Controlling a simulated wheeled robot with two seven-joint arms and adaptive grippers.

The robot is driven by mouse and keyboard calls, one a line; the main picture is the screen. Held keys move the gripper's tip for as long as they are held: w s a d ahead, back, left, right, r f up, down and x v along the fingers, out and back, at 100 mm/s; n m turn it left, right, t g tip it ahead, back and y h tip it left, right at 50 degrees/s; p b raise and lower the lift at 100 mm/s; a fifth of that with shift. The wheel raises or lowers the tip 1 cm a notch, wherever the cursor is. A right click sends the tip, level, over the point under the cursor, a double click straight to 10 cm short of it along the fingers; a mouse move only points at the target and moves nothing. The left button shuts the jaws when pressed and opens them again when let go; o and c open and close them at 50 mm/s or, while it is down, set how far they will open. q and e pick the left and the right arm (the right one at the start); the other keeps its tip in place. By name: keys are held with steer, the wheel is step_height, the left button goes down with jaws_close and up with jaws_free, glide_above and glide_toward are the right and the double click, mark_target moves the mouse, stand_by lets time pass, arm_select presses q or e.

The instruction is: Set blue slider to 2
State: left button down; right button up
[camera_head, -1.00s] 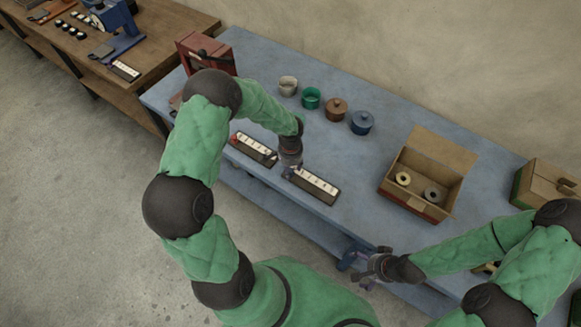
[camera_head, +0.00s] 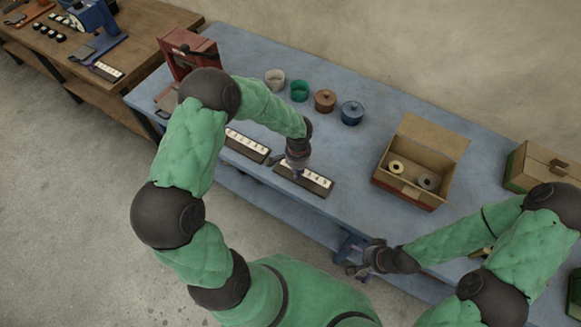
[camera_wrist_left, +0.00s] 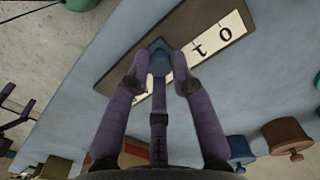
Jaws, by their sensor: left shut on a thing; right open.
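The blue slider's board (camera_head: 318,185) is a dark strip with white numbered tiles near the table's front edge. My left gripper (camera_head: 295,175) points down over it. In the left wrist view the fingers (camera_wrist_left: 160,82) are shut on the blue slider knob (camera_wrist_left: 160,60). Two marks that look like 1 and 0 show on the tiles to the right of the knob. The fingers hide nearby tiles, so I cannot read the knob's exact number. My right gripper (camera_head: 362,270) is open and empty by the table's front edge, well right of the board.
A white cup (camera_head: 275,79), green cup (camera_head: 300,90), brown pot (camera_head: 325,101) and blue pot (camera_head: 352,113) stand behind. An open box (camera_head: 408,195) with rolls stands to the right.

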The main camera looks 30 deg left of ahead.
arm_select(q)
steer(key=shift+w, duration=0.1)
steer(key=c, duration=1.1)
jaws_free()
steer(key=shift+o, duration=0.2)
steer(key=shift+r, duration=0.1)
step_height(320, 180, up, 12)
